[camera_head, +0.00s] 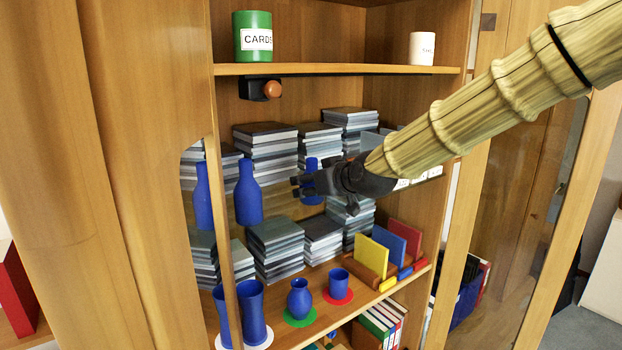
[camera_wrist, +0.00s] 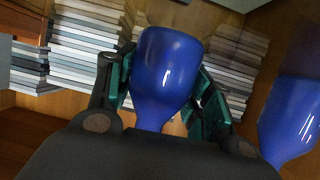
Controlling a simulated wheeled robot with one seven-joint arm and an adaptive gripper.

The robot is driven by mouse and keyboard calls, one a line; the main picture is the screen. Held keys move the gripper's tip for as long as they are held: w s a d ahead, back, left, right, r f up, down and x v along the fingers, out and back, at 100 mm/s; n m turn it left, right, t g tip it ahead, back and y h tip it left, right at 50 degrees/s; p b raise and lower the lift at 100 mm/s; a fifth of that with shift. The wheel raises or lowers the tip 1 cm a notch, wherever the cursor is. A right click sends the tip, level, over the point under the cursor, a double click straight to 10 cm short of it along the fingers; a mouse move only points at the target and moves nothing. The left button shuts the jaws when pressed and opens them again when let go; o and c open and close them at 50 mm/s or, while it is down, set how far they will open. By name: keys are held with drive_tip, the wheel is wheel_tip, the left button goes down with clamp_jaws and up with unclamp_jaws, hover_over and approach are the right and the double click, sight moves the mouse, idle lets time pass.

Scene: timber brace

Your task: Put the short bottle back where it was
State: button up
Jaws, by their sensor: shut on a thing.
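My gripper (camera_head: 305,186) reaches into the cabinet from the right and is shut on the short blue bottle (camera_head: 311,168). In the wrist view the short bottle (camera_wrist: 166,62) sits between the two green-padded fingers, its wide body showing and narrowing toward the gripper. The fingers hide part of it. In the head view it is in front of the book stacks, above the lower shelf. A taller blue bottle (camera_head: 248,195) is upright to its left, apart from it; a blue bottle also shows at the right edge of the wrist view (camera_wrist: 292,118). What lies directly beneath the held bottle is unclear.
Stacks of grey books (camera_head: 275,242) fill the back. In front are a tall blue vase (camera_head: 253,312), a round vase (camera_head: 299,300), a cup (camera_head: 339,283) and coloured books (camera_head: 371,254).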

drive_tip(key=shift+f, duration=0.1)
drive_tip(key=shift+s, duration=0.1)
drive_tip(key=shift+f, duration=0.1)
drive_tip(key=o, duration=1.2)
drive_tip(key=shift+f, duration=0.1)
drive_tip(key=shift+o, duration=0.2)
drive_tip(key=shift+r, duration=0.2)
drive_tip(key=shift+d, duration=0.1)
drive_tip(key=b+v, duration=0.5)
drive_tip(key=v, duration=0.7)
